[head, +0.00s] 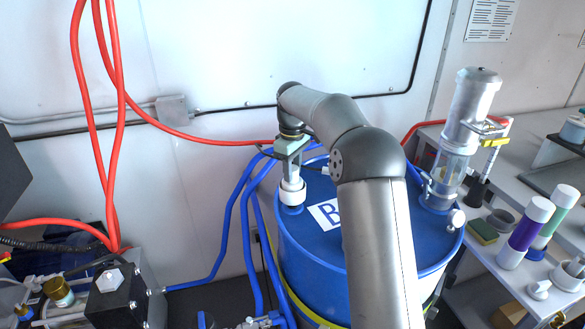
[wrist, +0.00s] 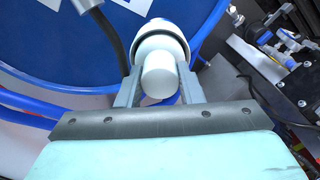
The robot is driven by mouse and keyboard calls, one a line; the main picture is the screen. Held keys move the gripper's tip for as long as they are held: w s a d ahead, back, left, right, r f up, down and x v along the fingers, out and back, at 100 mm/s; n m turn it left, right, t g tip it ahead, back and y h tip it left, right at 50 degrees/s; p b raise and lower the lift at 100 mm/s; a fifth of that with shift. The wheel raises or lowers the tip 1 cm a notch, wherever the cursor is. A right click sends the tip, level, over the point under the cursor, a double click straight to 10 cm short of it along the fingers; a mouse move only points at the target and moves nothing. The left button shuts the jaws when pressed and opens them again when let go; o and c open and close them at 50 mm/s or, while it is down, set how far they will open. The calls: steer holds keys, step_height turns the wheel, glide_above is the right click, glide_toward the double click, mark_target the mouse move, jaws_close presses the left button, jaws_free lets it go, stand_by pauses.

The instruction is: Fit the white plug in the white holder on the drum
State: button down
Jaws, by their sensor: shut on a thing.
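The white holder (head: 292,196) is a wide round collar on the drum top, directly below the fingers. In the wrist view the holder (wrist: 161,30) shows as a white round body with a dark ring, right behind the plug. The plug lines up with the holder and appears to meet it. I cannot tell how deep it sits.
A clear and metal cylinder (head: 458,150) stands at the drum's right side. Blue hoses (head: 230,225) run along the drum's left, and red hoses (head: 112,130) hang farther left. A shelf at right holds bottles (head: 525,230) and a sponge (head: 482,231). A white label lies on the drum.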

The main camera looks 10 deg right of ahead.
steer(key=shift+f, duration=0.2)
steer(key=c, duration=1)
jaws_free()
step_height(320, 180, up, 12)
steer(key=s+a+r+m, duration=0.1)
steer(key=s+a+m, duration=0.1)
steer(key=s, duration=0.5)
steer(key=s+f+m, duration=0.2)
steer(key=s+f, duration=0.3)
steer(key=s, duration=0.6)
steer(key=s+d+f+m, duration=0.1)
steer(key=s+f, duration=0.4)
steer(key=s, duration=0.6)
steer(key=s+d+f+m, duration=0.1)
steer(key=s+f+m, duration=0.3)
steer(key=s, duration=0.8)
steer(key=shift+f+t+p, duration=0.35)
steer(key=shift+f+t, duration=0.05)
steer(key=shift+f, duration=0.05)
